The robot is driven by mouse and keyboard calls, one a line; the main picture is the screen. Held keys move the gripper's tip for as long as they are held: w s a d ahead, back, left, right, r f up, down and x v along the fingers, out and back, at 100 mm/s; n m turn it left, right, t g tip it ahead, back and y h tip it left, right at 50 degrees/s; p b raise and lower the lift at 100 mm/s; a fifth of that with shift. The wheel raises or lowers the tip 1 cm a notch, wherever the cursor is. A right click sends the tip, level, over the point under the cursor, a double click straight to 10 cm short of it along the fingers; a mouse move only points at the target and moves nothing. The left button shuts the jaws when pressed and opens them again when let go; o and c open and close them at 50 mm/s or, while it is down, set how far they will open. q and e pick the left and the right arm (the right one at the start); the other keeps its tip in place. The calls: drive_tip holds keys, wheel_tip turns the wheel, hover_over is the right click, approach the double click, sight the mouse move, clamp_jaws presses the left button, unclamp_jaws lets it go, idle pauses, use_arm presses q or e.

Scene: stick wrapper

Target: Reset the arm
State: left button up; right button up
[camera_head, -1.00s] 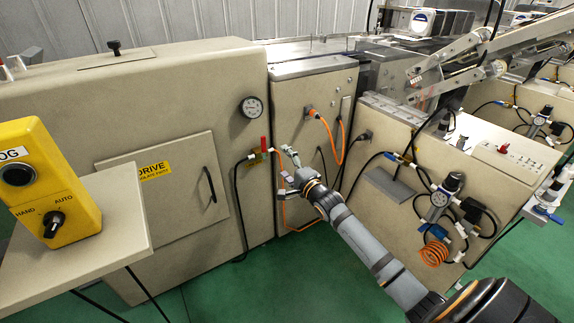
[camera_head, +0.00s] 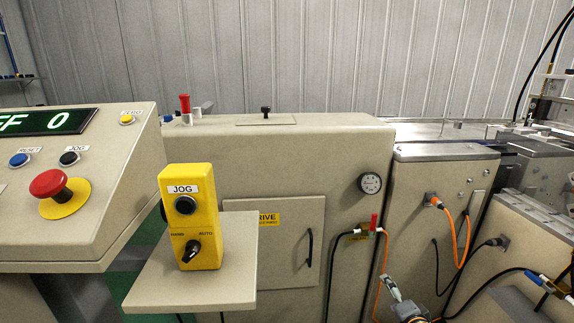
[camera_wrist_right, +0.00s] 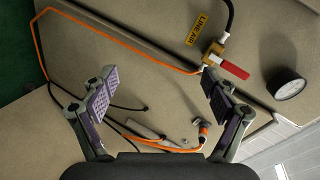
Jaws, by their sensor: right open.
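My right gripper (camera_head: 393,290) shows at the bottom edge of the head view, in front of the beige machine; most of its arm is cut off. In the right wrist view its two padded fingers (camera_wrist_right: 160,100) are spread apart with nothing held between them. Beyond them is the machine's panel with an orange cable (camera_wrist_right: 125,58) and a brass valve with a red handle (camera_wrist_right: 235,69). The valve (camera_head: 374,222) stands just above the gripper in the head view, apart from it. My left gripper is not in view.
A yellow jog box (camera_head: 190,215) stands on a beige shelf (camera_head: 235,275) at centre left. A sloped control panel (camera_head: 110,190) with a red button (camera_head: 48,183) is at far left. A gauge (camera_head: 370,183) and several cables are on the machine front.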

drive_tip(key=s+a+f+n+g, duration=0.4)
drive_tip(key=s+f+n+g, duration=0.3)
drive_tip(key=s+f, duration=0.85)
drive_tip(key=s+a+f+n+g, duration=0.2)
drive_tip(key=s+f+n+g, duration=0.15)
drive_tip(key=s, duration=0.35)
drive_tip(key=s+a+f+n+g, duration=0.2)
drive_tip(key=s+a+f+n, duration=0.15)
drive_tip(key=s, duration=0.45)
use_arm(q)
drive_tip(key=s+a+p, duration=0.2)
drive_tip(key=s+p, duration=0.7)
drive_tip(key=p, duration=0.3)
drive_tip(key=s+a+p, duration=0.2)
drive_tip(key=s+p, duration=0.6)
drive_tip(key=p, duration=0.5)
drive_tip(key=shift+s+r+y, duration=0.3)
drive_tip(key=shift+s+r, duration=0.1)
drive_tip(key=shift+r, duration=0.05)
use_arm(e)
drive_tip(key=s+d, duration=0.2)
drive_tip(key=s, duration=0.7)
drive_tip(key=s+d, duration=0.2)
drive_tip(key=s, duration=0.7)
drive_tip(key=shift+d, duration=0.3)
